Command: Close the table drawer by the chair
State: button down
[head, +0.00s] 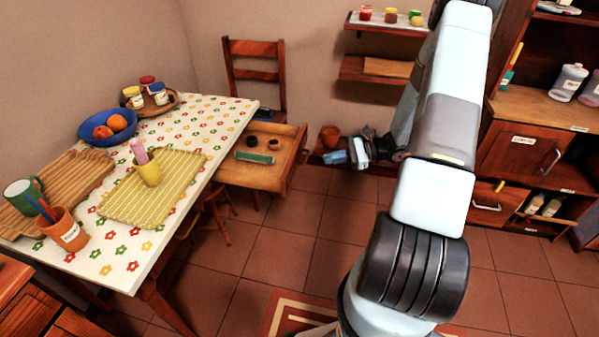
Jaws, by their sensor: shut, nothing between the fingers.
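The table drawer (240,172) is pulled well out from the right side of the table, beside the wooden chair (256,66) at the table's far end. Its front panel (297,161) faces right. Inside it lie a green-grey block (254,157) and two small dark round things (262,142). My gripper (332,157) is to the right of the drawer front, apart from it in the picture. It looks shut and empty, though small and partly hard to make out. My arm hides what lies behind it.
The flowered table (187,134) holds a blue fruit bowl (92,134), mats, cups and jars. A low shelf with a clay pot (330,135) stands by the back wall. A stool (219,212) is under the drawer. The tiled floor (250,260) in front is clear.

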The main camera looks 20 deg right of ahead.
aim_at(291, 170)
jog(key=d+f+m+t, duration=0.3)
jog(key=f+m+t, duration=0.25)
jog(key=f, duration=0.45)
jog(key=x, duration=1.4)
jog(key=shift+d, duration=0.1)
jog(key=shift+w, duration=0.1)
